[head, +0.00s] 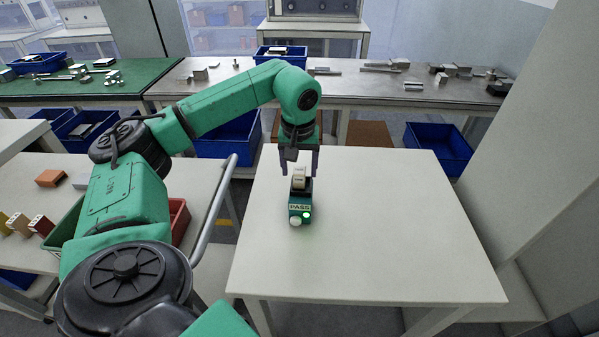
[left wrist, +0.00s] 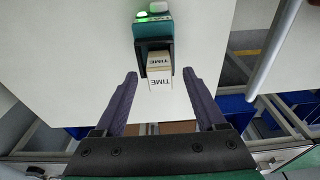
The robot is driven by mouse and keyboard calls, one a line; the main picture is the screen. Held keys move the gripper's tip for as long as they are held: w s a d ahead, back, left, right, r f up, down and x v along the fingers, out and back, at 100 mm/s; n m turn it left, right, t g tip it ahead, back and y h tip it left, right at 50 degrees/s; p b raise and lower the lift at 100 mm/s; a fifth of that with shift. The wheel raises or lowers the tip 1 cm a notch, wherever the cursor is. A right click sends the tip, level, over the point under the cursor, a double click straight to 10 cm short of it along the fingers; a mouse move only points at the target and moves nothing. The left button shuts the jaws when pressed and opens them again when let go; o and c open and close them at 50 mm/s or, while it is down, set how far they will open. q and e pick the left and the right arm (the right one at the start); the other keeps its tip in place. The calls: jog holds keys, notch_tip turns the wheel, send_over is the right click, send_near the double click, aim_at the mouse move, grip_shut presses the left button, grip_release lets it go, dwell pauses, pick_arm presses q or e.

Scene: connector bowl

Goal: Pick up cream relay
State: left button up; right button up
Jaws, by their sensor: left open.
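The cream relay (head: 299,177) sits in a dark green tester (head: 300,208) on the white table (head: 390,230). The tester has a "PASS" label, a lit green light and a white button. In the left wrist view the relay (left wrist: 159,72) shows "TIME" lettering and stands in the tester's holder (left wrist: 154,30). My left gripper (head: 299,172) points down at the relay from above. In the left wrist view its two open fingers (left wrist: 159,78) lie on either side of the relay, with gaps between. It holds nothing. My right gripper is not in view.
A side table at left bears a green bin, a red bin (head: 180,220) and several small coloured blocks. A metal rail (head: 215,208) runs between the tables. The white table is clear around the tester. A tall pale panel stands at right.

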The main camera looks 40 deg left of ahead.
pick_arm(q)
jog(key=shift+w+a+f, duration=0.15)
jog(key=shift+w+f, duration=0.05)
jog(key=shift+f, duration=0.85)
grip_shut()
jog(key=shift+r, duration=0.15)
